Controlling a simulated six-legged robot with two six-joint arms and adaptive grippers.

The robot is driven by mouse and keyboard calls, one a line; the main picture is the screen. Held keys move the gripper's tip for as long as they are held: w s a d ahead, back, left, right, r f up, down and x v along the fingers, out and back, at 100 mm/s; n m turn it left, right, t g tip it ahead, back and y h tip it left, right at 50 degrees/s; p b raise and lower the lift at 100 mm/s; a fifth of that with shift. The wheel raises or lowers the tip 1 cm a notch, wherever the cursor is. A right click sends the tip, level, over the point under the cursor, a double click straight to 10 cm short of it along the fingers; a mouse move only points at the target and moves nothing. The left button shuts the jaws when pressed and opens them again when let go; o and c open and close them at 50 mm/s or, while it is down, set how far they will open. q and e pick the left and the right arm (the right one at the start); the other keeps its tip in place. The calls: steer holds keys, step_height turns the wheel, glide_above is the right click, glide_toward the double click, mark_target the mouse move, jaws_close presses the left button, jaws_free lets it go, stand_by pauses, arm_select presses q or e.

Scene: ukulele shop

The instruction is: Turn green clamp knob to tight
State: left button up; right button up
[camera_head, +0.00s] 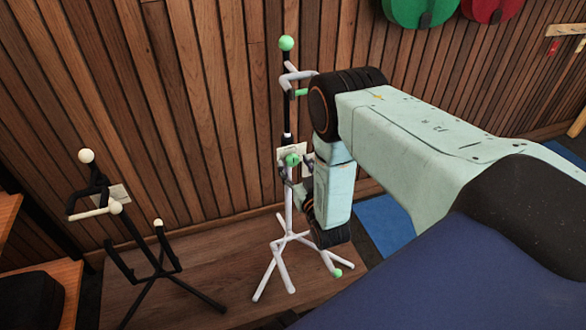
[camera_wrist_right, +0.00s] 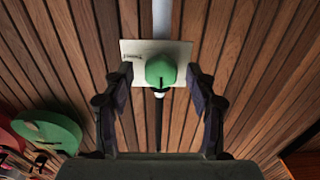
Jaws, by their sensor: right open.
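The green clamp knob (camera_head: 292,159) sits midway up a stand with a black upper post and white lower legs (camera_head: 289,212). It also shows in the right wrist view (camera_wrist_right: 160,71), in front of a pale card (camera_wrist_right: 135,50). My right gripper (camera_wrist_right: 160,80) is open, with one dark finger on each side of the knob. Gaps show between both fingers and the knob, so neither appears to touch it. In the head view my right arm comes in from the right and its gripper is partly hidden beside the post. My left gripper is not in view.
A black stand with cream balls (camera_head: 158,270) stands to the left. The green-knobbed stand has a white upper hook (camera_head: 296,76) close to my right arm. A slatted wood wall (camera_head: 215,100) is behind, with green (camera_head: 420,10) and red instruments hanging. Wooden platform (camera_head: 215,265) lies below.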

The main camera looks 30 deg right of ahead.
steer(key=shift+w+d+r, duration=0.1)
steer(key=shift+w+d, duration=0.05)
steer(key=shift+w, duration=0.25)
steer(key=shift+c, duration=0.2)
steer(key=c, duration=1.1)
